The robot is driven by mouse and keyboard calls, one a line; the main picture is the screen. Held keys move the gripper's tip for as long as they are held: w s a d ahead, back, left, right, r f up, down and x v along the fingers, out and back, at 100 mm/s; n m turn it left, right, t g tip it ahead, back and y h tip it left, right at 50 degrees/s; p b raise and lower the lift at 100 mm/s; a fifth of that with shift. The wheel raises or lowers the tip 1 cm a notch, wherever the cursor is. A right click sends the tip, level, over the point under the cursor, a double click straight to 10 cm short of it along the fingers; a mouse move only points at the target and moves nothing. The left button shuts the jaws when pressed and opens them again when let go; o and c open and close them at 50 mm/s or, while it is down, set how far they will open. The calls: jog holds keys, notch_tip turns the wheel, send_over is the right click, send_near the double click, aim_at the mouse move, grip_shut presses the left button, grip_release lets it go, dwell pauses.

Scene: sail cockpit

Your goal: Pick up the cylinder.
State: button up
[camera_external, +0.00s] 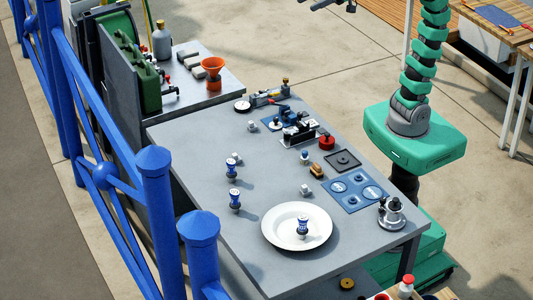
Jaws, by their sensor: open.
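Several small blue-and-white upright pieces could be the cylinder; I cannot tell which one is meant. One (231,168) and another (235,200) stand on the left part of the grey table (205,135). A third (302,228) stands on a white plate (272,236) near the front. A smaller one (304,157) stands near the middle. My gripper (332,5) appears partly cut off at the top edge, dark, open and empty, well away from these pieces. My green arm rises out of the picture at the right.
An orange funnel (212,68) and grey bottle (162,42) stand on the back bench. Tools and a red knob (326,142) crowd the table's back right. A blue panel (356,190) and metal fitting (391,212) lie right. Blue railing (155,215) runs along the left.

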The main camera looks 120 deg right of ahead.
jog(key=w+d+f+m+g, duration=0.1)
jog(key=w+f+m+g, duration=0.25)
jog(key=w+f, duration=0.55)
jog(key=m+g+p, duration=0.3)
jog(key=m+g, duration=0.8)
jog(key=m, duration=0.1)
send_over(231, 170)
jog(key=d, duration=0.1)
notch_tip(231, 170, down, 35)
jog(key=shift+s+d+f+m, duration=0.15)
jog(key=shift+s+f, duration=0.15)
jog(key=shift+f, duration=0.35)
jog(key=shift+s+f+m, duration=0.1)
jog(key=shift+s+f, duration=0.15)
jog(key=shift+f, duration=0.4)
notch_tip(231, 170, down, 7)
jog(key=shift+r, duration=0.15)
jog(key=shift+w+f, duration=0.2)
jog(key=shift+f, duration=2.95)
jog(key=shift+r, duration=0.1)
jog(key=c, duration=1.1)
